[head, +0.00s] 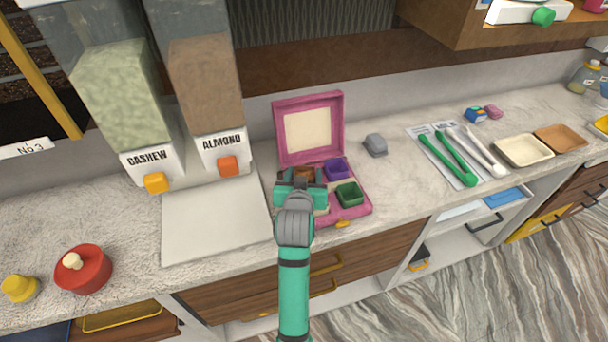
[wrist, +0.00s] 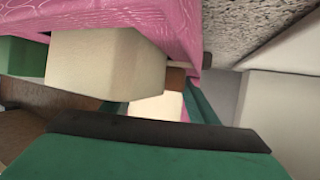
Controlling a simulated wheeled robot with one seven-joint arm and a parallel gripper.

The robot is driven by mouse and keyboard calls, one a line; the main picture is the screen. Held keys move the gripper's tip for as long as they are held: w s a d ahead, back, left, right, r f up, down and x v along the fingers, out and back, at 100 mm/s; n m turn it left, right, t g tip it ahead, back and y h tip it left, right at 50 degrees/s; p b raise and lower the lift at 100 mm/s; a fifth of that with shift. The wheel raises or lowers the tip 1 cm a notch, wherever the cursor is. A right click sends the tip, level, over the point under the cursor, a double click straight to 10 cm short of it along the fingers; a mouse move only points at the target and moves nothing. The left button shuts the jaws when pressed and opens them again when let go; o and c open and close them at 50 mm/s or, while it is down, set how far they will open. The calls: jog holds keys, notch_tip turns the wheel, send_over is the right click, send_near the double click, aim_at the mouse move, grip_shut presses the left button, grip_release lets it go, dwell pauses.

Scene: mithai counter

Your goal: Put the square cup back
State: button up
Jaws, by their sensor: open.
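The open pink box (head: 353,212) stands on the counter with its lid raised at the back. Square cups show inside it: purple (head: 337,168), green (head: 348,194) and an orange one partly hidden behind my gripper. My gripper (head: 301,180) is over the box's left part, jaws open, and hides what is beneath it. In the wrist view, a cream square-sided thing (wrist: 105,63) is close in front of the dark finger pad (wrist: 160,133), beside the pink box wall (wrist: 190,25). I cannot tell whether the cream thing is inside the jaws.
A small grey block (head: 375,144) stands right of the box. Green tongs (head: 452,158) lie farther right.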

jog(key=v, duration=1.1)
jog(key=shift+s+r, duration=0.15)
jog(key=shift+s, duration=0.2)
